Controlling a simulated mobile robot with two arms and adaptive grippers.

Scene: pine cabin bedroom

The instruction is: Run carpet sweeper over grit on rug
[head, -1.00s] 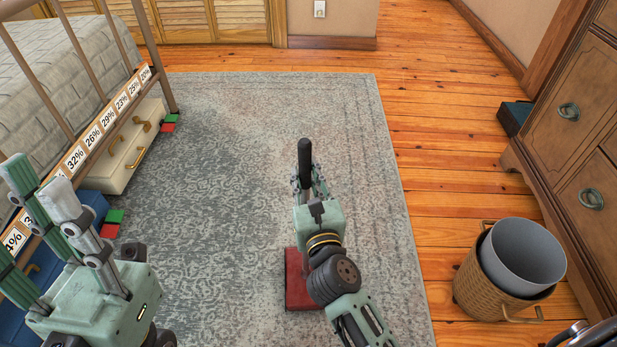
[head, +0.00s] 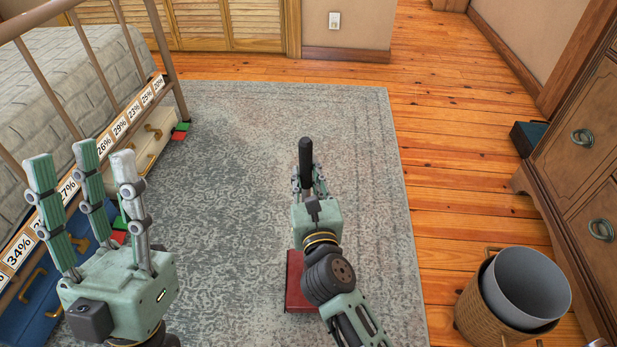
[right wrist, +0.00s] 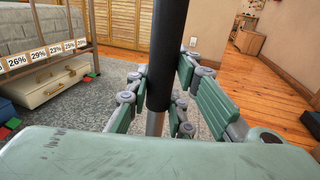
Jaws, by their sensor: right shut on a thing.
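The carpet sweeper has a red head (head: 297,283) low on the grey patterned rug (head: 240,160), partly hidden behind my right arm. Its black handle grip (head: 306,155) stands up above my right gripper (head: 309,188). The right gripper is shut on the handle, and in the right wrist view the dark handle (right wrist: 166,60) runs between its fingers. My left gripper (head: 85,185) is raised at the left with fingers spread and nothing between them. A darker, speckled patch (head: 230,125) shows on the far left part of the rug; I cannot tell single grains.
A bed (head: 60,90) with a percent-marked strip (head: 120,128) lines the left, with a cream suitcase (head: 150,145) and a blue case (head: 40,295) under it. A wicker basket (head: 478,318) holding a grey bin (head: 525,285) and a dresser (head: 590,150) stand right.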

